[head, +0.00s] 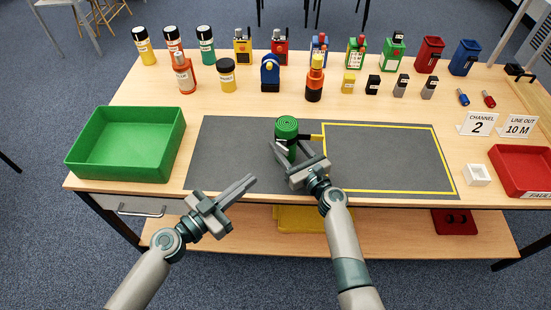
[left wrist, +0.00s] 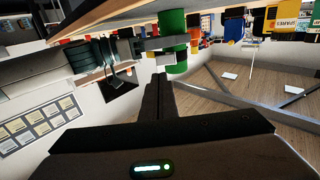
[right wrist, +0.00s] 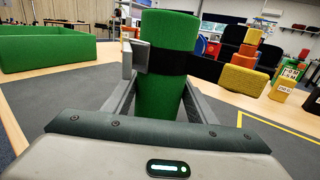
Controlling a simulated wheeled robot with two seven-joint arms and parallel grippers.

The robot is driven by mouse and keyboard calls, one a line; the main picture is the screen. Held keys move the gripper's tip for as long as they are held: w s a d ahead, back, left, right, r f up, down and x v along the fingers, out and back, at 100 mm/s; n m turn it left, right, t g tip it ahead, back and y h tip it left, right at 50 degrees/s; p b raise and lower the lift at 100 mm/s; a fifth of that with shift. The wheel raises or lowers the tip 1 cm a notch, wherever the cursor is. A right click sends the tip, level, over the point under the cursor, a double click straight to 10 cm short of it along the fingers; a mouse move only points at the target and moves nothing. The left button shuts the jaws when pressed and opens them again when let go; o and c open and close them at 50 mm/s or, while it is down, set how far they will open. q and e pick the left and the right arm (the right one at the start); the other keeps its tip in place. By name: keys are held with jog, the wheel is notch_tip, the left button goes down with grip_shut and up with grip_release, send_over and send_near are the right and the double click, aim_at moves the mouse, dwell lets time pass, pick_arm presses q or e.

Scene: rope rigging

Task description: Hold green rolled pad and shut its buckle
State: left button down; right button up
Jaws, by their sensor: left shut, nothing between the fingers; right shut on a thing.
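The green rolled pad (head: 287,125) stands upright on the grey mat, its spiral end up. My right gripper (head: 286,153) is shut on the pad; in the right wrist view the fingers lie on both sides of the green roll (right wrist: 166,95). A black strap goes round the roll. A grey buckle piece (right wrist: 139,57) sits on its left side there. The strap's yellow end (right wrist: 243,80) sticks out on the other side, apart from the grey piece. My left gripper (head: 249,182) is shut and empty, in front and left of the pad. The pad also shows in the left wrist view (left wrist: 173,50).
A green tray (head: 125,172) stands at the left of the table. Several bottles and coloured devices stand in rows behind the mat. The yellow-outlined area (head: 385,160) right of the pad is clear. A red tray (head: 522,190) and a white box (head: 477,175) are at the right.

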aim_at(285, 153)
pick_arm(q)
jog(key=x, duration=1.1)
jog(key=shift+w+d, duration=0.15)
jog(key=shift+d+r, duration=0.1)
jog(key=shift+d, duration=0.05)
jog(key=shift+d+r+n+t, duration=0.3)
jog(key=shift+d+r+t, duration=0.1)
jog(key=shift+d, duration=0.1)
jog(key=shift+a+f+n+t+y, duration=0.1)
jog(key=shift+f+n+t+y, duration=0.15)
jog(key=shift+y, duration=0.3)
jog(key=shift+f+n+t+y, duration=0.15)
jog(key=shift+n+y, duration=0.2)
jog(key=shift+y, duration=0.2)
jog(key=shift+f+n+t+y, duration=0.15)
jog(key=shift+n+t+y, duration=0.3)
jog(key=shift+y, duration=0.25)
